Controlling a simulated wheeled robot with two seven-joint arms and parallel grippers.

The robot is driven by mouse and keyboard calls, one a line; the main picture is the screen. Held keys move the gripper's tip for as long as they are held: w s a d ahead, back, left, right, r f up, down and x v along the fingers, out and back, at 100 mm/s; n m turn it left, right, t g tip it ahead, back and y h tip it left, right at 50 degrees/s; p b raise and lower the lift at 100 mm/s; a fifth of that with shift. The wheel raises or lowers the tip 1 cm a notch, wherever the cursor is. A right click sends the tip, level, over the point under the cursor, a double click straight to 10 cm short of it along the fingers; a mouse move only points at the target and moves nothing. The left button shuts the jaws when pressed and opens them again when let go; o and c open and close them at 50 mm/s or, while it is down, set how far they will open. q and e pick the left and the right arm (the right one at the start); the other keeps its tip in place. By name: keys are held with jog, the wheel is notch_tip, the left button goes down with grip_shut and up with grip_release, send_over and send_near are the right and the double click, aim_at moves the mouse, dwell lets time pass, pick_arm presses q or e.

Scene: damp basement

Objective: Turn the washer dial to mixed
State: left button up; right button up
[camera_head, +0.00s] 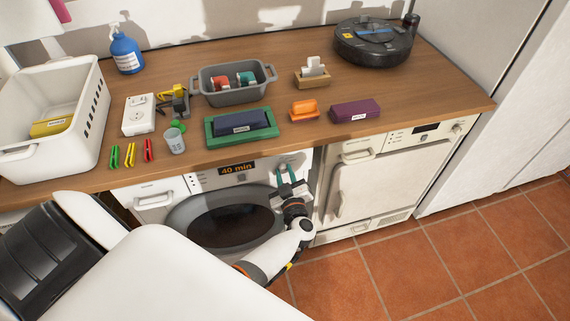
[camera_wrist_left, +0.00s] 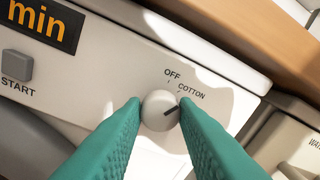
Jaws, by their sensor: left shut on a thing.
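The washer (camera_head: 152,197) stands under the wooden counter, with its round dark door below a lit display (camera_head: 238,168) reading "40 min". My left gripper (camera_head: 286,175) is at the right end of the washer's panel. In the left wrist view the green fingers (camera_wrist_left: 160,112) are shut on the white round dial (camera_wrist_left: 156,108), one on each side. The dial's dark pointer line points right and slightly up, just below the "COTTON" label (camera_wrist_left: 191,92). "OFF" (camera_wrist_left: 172,73) is above the dial. No "mixed" label is visible; the right finger covers part of the panel. My right gripper is not in view.
A START button (camera_wrist_left: 17,66) lies left of the dial. The counter edge (camera_wrist_left: 230,50) overhangs the panel closely. A second white appliance (camera_head: 375,185) stands to the right. The counter holds a white basket (camera_head: 90,120), a grey bin (camera_head: 235,95) and several small items. Tiled floor lies in front.

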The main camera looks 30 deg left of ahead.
pick_arm(q)
jog(key=m+p, duration=0.4)
jog(key=shift+d+r, duration=0.1)
jog(key=shift+r, duration=0.05)
jog(key=m+p, duration=0.1)
jog(key=m, duration=0.1)
jog(key=shift+m+g, duration=0.3)
jog(key=shift+m+p, duration=0.7)
jog(key=shift+m, duration=0.5)
jog(key=o, duration=1)
